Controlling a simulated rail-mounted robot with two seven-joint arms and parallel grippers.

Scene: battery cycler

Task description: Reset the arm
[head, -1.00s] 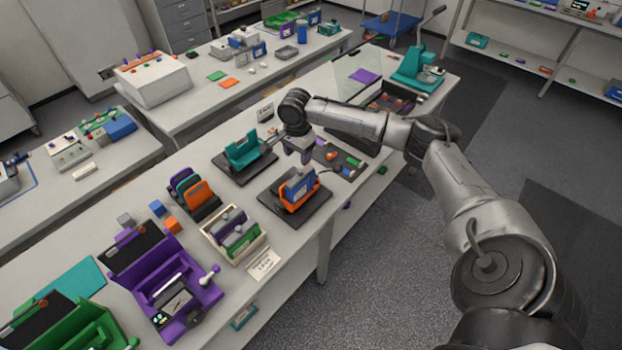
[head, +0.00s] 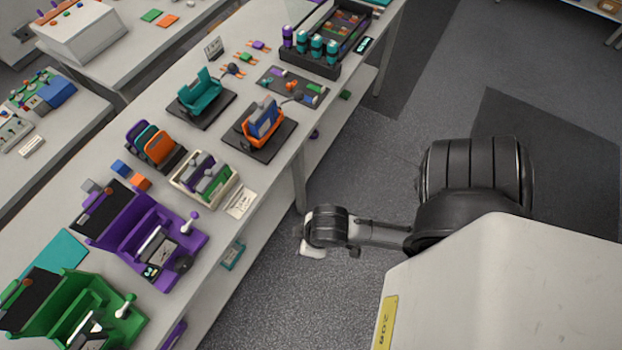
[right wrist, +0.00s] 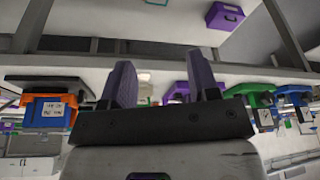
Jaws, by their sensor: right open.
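My right gripper (head: 312,248) hangs over the floor beside the front edge of the workbench, with my right arm folded back close to my body. In the right wrist view its two purple-padded fingers (right wrist: 160,80) stand apart with nothing between them. A blue block (head: 264,118) sits in the orange cradle (head: 252,134) on a black plate on the bench; the orange cradle also shows in the right wrist view (right wrist: 48,98). The gripper is well clear of it. My left gripper is in neither view.
On the bench stand a teal cradle (head: 198,95), a rack of coloured pieces (head: 155,148), a cream tray (head: 205,180), a purple machine (head: 140,235) and a green machine (head: 75,315). A black tray with cylinders (head: 318,60) is at the far end. The floor aisle (head: 370,170) is open.

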